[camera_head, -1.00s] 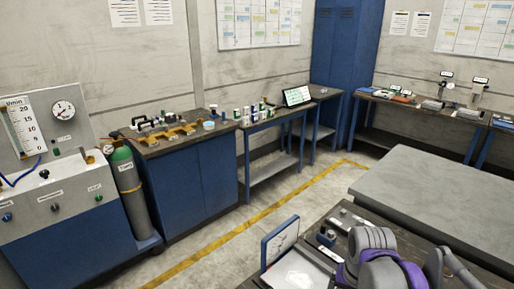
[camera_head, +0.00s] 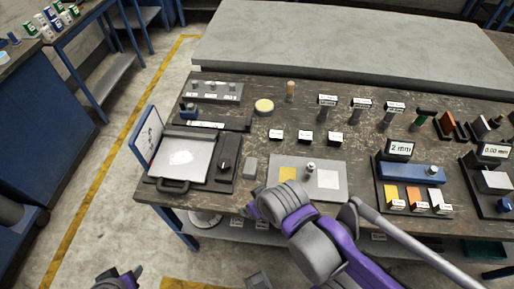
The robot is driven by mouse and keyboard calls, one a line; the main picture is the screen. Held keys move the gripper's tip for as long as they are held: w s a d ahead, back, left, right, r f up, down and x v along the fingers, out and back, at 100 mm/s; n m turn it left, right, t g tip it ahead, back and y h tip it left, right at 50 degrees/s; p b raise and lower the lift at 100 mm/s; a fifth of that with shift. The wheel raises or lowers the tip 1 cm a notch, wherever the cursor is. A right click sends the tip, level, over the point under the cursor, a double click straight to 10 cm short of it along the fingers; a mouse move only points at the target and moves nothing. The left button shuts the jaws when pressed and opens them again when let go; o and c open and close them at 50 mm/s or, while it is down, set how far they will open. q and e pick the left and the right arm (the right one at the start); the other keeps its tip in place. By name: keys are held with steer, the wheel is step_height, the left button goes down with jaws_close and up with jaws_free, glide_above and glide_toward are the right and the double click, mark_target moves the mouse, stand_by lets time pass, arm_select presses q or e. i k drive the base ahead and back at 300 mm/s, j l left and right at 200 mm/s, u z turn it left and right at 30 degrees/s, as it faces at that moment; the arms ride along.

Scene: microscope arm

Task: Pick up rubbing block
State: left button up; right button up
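A small grey block (camera_head: 250,167) lies on the dark workbench, between the tray with the black handle and the grey plate. It looks like the rubbing block, but no label on it is readable. Grey and purple links of one of my arms reach in over the bench's front edge, just below and right of the block, apart from it in the picture. No clear pair of fingers shows there. A dark and purple part at the bottom left edge seems to be my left gripper (camera_head: 120,280). It is cut off, so its opening is unclear.
The tray (camera_head: 185,158) with an upright blue-framed panel (camera_head: 146,140) stands left of the block. The grey plate (camera_head: 328,182) with a knob is at its right. Small labelled blocks (camera_head: 306,138) and a yellow disc (camera_head: 264,106) lie behind.

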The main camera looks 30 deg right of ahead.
mark_target(250, 170)
steer(key=z, duration=1.1)
